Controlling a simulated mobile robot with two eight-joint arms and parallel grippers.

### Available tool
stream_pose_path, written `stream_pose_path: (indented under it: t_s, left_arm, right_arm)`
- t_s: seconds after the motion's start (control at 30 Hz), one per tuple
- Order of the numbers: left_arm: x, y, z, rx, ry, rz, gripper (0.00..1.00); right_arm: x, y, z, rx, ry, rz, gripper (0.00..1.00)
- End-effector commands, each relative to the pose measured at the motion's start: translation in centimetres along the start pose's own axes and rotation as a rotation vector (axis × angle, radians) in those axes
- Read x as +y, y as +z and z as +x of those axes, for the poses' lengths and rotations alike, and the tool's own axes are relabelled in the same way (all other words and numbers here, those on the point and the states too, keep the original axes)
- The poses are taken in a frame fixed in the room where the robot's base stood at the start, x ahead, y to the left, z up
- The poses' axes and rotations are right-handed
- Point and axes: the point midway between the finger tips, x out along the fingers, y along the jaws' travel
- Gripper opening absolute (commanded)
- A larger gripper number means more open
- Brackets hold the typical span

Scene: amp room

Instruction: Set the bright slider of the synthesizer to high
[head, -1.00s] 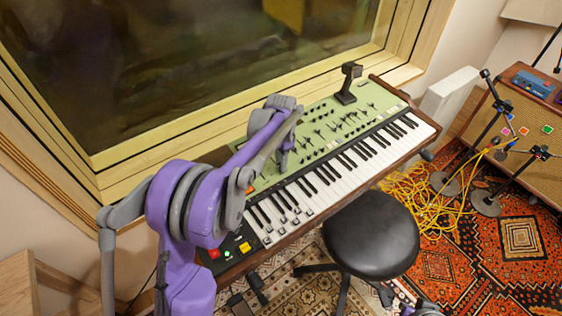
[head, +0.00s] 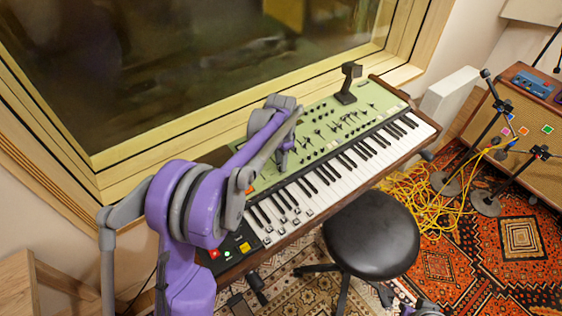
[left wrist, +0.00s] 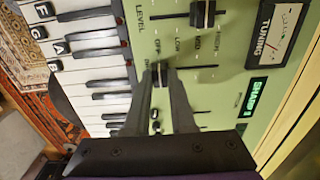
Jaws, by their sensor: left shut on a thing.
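The synthesizer (head: 330,150) has a green panel above a white and black keyboard. It stands below the window. My left gripper (left wrist: 160,84) reaches down over the panel's left part; in the head view its fingers are mostly hidden by my purple arm. In the left wrist view the fingers are shut on a small dark slider cap (left wrist: 160,71), which sits toward the keyboard side of its slot. Its own name cannot be read, so I cannot tell whether it is the bright slider. Another slider cap (left wrist: 202,14) stands further along its slot.
A tuning meter (left wrist: 279,30) and a lit green display (left wrist: 254,97) lie beside the sliders. A black stool (head: 371,234) stands before the keyboard. Yellow cables (head: 425,203) and microphone stands (head: 487,203) are on the rug to the right.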

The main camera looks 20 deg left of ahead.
Motion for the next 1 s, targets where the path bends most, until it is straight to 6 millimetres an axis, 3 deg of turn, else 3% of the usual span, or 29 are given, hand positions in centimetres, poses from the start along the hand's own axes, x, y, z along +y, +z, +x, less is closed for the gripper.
stream_pose_path:
  t_s: [0.43,0.8,1.0]
  left_arm:
    - [-0.3,0.0,0.0,0.000,0.000,-0.001,0.00]
    - [-7.2,-0.1,-0.1,0.000,-0.001,-0.002,0.00]
    - [-8.1,0.0,-0.1,0.002,-0.003,-0.001,0.00]
  right_arm:
    - [0.0,0.0,0.0,0.000,0.000,0.000,0.00]
    - [0.0,-0.5,-0.7,0.003,0.000,0.000,0.00]
    - [0.0,-0.5,-0.7,0.003,0.000,0.000,0.00]
